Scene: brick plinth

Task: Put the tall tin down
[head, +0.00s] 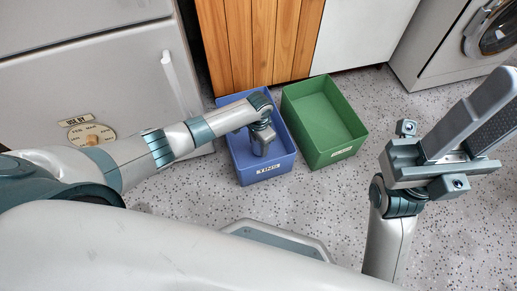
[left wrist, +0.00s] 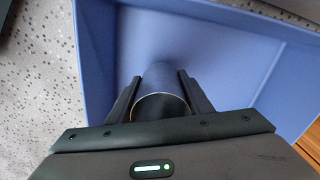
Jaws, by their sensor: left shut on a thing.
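The tall tin (left wrist: 160,105) shows in the left wrist view as a round metal rim with a dark inside or end, between the two dark fingers. My left gripper (left wrist: 158,82) is shut on it. In the head view my left gripper (head: 262,138) reaches down inside the blue crate (head: 266,172), which carries a label reading TINS. The gripper mostly hides the tin there. I cannot tell whether the tin touches the crate floor. My right gripper (head: 485,108) is raised at the right of the head view, with no object seen in it; its opening is unclear.
A green crate (head: 325,118) with a label stands right of the blue one and looks empty. Behind them is a wooden panel (head: 260,40). A white appliance with a round door (head: 495,28) stands at far right. Speckled floor (head: 205,185) lies clear in front.

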